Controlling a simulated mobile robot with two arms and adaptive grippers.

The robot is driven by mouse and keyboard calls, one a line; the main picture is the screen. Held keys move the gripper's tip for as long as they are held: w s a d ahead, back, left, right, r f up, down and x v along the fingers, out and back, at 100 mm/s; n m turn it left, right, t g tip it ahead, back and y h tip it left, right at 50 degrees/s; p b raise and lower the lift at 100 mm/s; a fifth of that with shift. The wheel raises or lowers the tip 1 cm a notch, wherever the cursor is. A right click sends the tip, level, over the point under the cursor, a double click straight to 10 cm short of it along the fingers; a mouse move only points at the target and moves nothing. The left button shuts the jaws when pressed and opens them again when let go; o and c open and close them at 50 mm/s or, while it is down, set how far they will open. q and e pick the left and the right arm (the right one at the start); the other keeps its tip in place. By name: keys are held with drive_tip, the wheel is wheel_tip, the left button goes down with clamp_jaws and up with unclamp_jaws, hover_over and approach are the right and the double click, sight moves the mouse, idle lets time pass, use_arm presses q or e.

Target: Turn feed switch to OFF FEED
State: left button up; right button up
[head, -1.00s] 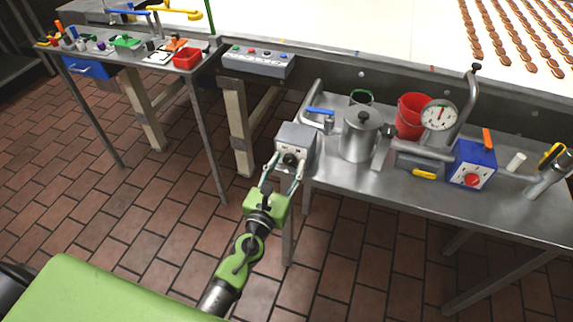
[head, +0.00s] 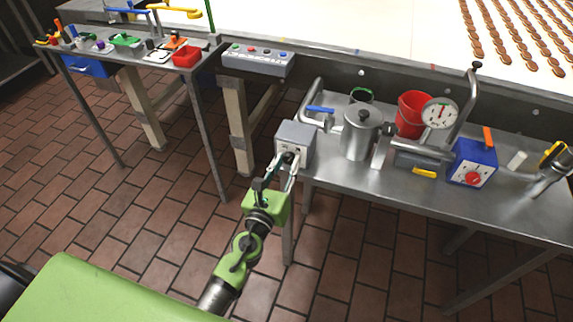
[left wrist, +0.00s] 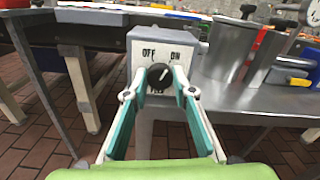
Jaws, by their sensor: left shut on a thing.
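The feed switch is a grey box (head: 296,136) at the left end of the steel table. The left wrist view shows its white face (left wrist: 150,62) with OFF at upper left, ON at upper right and a partly hidden FEED label below. Its round black knob (left wrist: 158,77) has a white mark that seems to point up and right, toward ON. My left gripper (head: 287,160) reaches up from below and is shut on the knob, one fingertip on each side in the left wrist view (left wrist: 157,84). My right gripper is not in view.
A steel pot (head: 360,140), a red bucket (head: 410,116), a dial gauge (head: 439,114) and a blue box with a red knob (head: 471,163) stand right of the switch. A blue-handled valve (head: 320,111) is close behind it. Open floor lies in front.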

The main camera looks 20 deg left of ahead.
use_arm(q)
drive_tip(key=n+b, duration=0.1)
drive_tip(key=n, duration=0.5)
drive_tip(key=shift+f+n+b, duration=0.1)
drive_tip(key=shift+n+b, duration=0.2)
drive_tip(key=n, duration=0.5)
drive_tip(key=shift+b, duration=0.4)
drive_tip(key=o, duration=1.1)
drive_tip(key=s, duration=0.7)
drive_tip(key=shift+s+a, duration=0.2)
drive_tip(key=shift+s, duration=0.05)
